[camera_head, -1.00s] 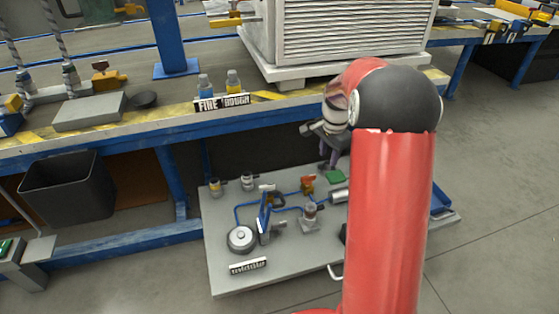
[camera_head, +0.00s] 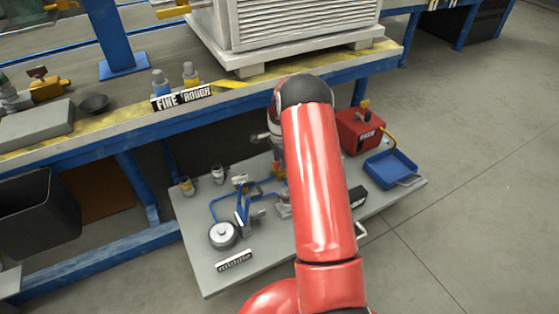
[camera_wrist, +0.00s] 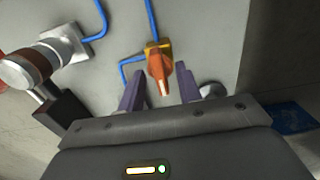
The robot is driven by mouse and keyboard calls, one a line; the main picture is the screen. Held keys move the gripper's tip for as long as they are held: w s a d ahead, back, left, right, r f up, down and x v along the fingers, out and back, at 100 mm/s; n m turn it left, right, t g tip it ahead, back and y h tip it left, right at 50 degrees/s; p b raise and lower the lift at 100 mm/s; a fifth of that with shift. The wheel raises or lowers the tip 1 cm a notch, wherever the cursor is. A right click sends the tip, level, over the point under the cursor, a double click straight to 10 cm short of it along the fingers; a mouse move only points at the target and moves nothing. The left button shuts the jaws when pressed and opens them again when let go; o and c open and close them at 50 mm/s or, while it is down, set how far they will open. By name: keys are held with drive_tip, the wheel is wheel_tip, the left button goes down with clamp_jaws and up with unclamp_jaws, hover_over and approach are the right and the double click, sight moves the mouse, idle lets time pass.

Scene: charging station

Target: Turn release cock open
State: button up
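A cock with an orange handle (camera_wrist: 161,72) on a yellow body (camera_wrist: 157,47) sits in a blue pipe line on the grey board. In the head view, only a bit of the orange handle (camera_head: 279,171) shows beside my red arm. My gripper (camera_wrist: 160,74) is open, with its two purple fingers apart. The orange handle appears between the fingertips in the wrist view; I see no clear contact. In the head view, my arm hides most of the gripper. No label shows which cock is the release cock.
The grey board (camera_head: 215,272) also bears a round metal disc (camera_head: 223,235) and blue pipes. A red box (camera_head: 361,131) and blue tray (camera_head: 391,168) stand at right. A brown-banded cylinder (camera_wrist: 28,66) is left of the cock. The workbench edge (camera_head: 225,103) is behind.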

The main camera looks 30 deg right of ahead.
drive_tip(key=shift+f, duration=0.25)
drive_tip(key=shift+c, duration=0.2)
drive_tip(key=c, duration=0.6)
drive_tip(key=shift+o, duration=0.2)
